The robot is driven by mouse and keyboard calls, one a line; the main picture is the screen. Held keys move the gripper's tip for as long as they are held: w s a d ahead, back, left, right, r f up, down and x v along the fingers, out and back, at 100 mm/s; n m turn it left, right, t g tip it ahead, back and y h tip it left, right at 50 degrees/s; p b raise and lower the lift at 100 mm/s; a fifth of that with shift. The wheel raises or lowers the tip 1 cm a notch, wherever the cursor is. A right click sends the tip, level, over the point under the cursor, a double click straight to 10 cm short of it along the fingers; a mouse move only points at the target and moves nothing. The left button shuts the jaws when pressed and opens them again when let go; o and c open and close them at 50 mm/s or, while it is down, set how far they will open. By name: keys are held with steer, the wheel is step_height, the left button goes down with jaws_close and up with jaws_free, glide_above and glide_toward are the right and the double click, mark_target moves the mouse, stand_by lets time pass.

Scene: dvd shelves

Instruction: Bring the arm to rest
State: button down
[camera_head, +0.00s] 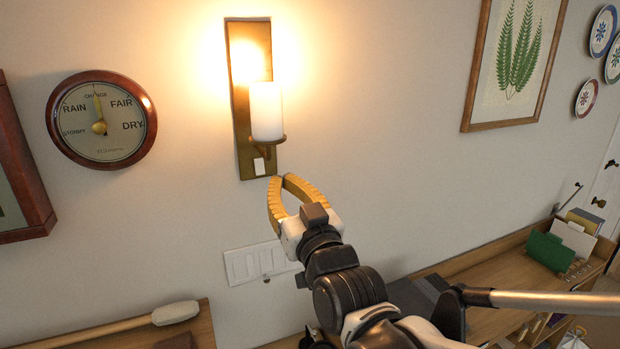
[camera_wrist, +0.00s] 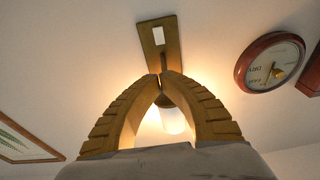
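My gripper (camera_head: 277,180) has yellow ribbed fingers. It is raised in front of the wall, just below the lit wall lamp (camera_head: 267,112) in the head view. In the wrist view my gripper (camera_wrist: 162,76) has its fingertips together, with an arched gap behind them and nothing held. The lamp's brass plate (camera_wrist: 153,53) and small white switch (camera_wrist: 158,35) show beyond the tips. The white lampshade shows through the gap between the fingers. I cannot tell whether the tips touch the lamp.
A round barometer (camera_head: 101,119) hangs left of the lamp, and a framed fern print (camera_head: 513,62) hangs to the right. A white switch panel (camera_head: 256,262) is below on the wall. A wooden desk (camera_head: 478,268) with green and white folders stands lower right.

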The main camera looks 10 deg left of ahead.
steer(key=s+d+f+m+g+h+b, duration=0.1)
steer(key=d+f+h+b, duration=0.1)
steer(key=d+f+b, duration=0.55)
steer(key=s+d+f+m+g+h+b, duration=0.1)
steer(key=d+f+g+h+b, duration=0.2)
steer(key=f, duration=0.7)
steer(key=s+d+f+m+h+b, duration=0.1)
steer(key=d+f+b, duration=0.5)
steer(key=d+f, duration=0.15)
steer(key=s+d+f+m+g+h+b, duration=0.1)
steer(key=s+d+f+b, duration=0.3)
steer(key=f, duration=0.4)
steer(key=s+d+f+m+g+h+b, duration=0.1)
steer(key=s+d+f+g+h+b, duration=0.1)
steer(key=f, duration=0.7)
steer(key=s+d+f+m+g+h+b, duration=0.1)
steer(key=s+d+f+g+b, duration=0.2)
steer(key=s+d+f+b, duration=0.4)
steer(key=shift+s+d+f, duration=0.4)
steer(key=shift+s+f, duration=0.5)
